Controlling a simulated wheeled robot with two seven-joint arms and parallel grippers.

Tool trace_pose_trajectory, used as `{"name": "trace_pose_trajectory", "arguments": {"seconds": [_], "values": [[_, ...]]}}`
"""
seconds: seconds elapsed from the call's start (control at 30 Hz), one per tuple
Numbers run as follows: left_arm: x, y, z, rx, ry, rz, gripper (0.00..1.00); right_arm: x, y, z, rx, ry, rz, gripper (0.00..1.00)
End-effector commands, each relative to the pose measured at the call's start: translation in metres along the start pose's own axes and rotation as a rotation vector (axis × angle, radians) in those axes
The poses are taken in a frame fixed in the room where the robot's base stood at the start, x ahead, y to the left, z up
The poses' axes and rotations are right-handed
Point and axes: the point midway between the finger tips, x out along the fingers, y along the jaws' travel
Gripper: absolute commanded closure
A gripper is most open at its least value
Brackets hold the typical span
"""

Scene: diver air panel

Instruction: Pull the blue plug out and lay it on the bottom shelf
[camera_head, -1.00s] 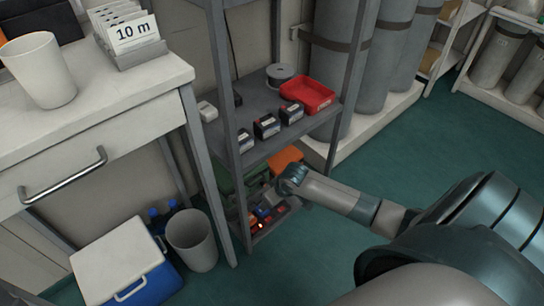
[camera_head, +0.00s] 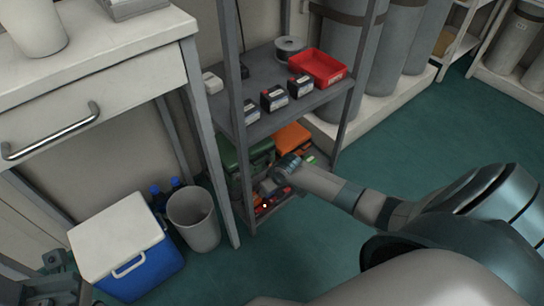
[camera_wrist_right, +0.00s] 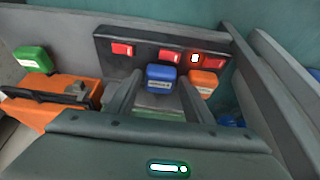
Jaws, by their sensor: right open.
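The blue plug (camera_wrist_right: 160,78) sits at the front of a dark strip (camera_wrist_right: 140,48) with red parts, in the right wrist view. My right gripper (camera_wrist_right: 158,93) is open, with one finger on each side of the blue plug; I cannot tell whether they touch it. An orange plug (camera_wrist_right: 203,80) is just right of the right finger. In the head view my right gripper (camera_head: 277,184) reaches into the lower part of the rack, above the bottom shelf (camera_head: 262,222), and hides the blue plug. My left gripper (camera_head: 55,284) shows partly at the lower left corner, its jaws unclear.
A small lamp (camera_wrist_right: 195,58) glows on the strip. An orange case (camera_wrist_right: 62,98) and a green block (camera_wrist_right: 33,59) are at the left in the wrist view. The upper shelf holds black boxes (camera_head: 274,98) and a red tray (camera_head: 318,68). A bin (camera_head: 194,220) and cooler (camera_head: 120,240) stand left.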

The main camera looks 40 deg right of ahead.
Motion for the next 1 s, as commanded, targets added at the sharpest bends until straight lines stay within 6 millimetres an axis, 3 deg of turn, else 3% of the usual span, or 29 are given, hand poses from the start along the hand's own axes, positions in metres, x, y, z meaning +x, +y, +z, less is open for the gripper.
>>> {"name": "trace_pose_trajectory", "arguments": {"seconds": [0.37,0.5,0.53,0.57,0.67,1.0], "values": [[0.0016,0.0006,0.0003,-0.004,0.004,-0.001,1.00,0.0032,-0.0003,-0.0001,0.000,0.000,0.000,0.53],[0.0016,0.0006,0.0002,-0.003,0.004,-0.001,1.00,0.0032,-0.0002,0.0001,0.000,0.000,0.000,0.85],[0.0016,0.0006,0.0002,-0.003,0.005,-0.001,1.00,0.0032,-0.0002,0.0001,0.000,0.000,0.000,0.85],[0.0015,0.0006,0.0001,-0.003,0.005,-0.001,1.00,0.0032,-0.0002,0.0001,0.000,0.000,0.000,0.66],[0.0015,0.0006,0.0000,-0.003,0.005,-0.001,1.00,0.0032,-0.0002,0.0002,0.000,0.000,0.000,0.89],[0.0033,0.0002,0.0005,-0.001,0.002,0.001,1.00,0.0008,0.0000,-0.0008,0.000,-0.001,0.000,0.90]]}}
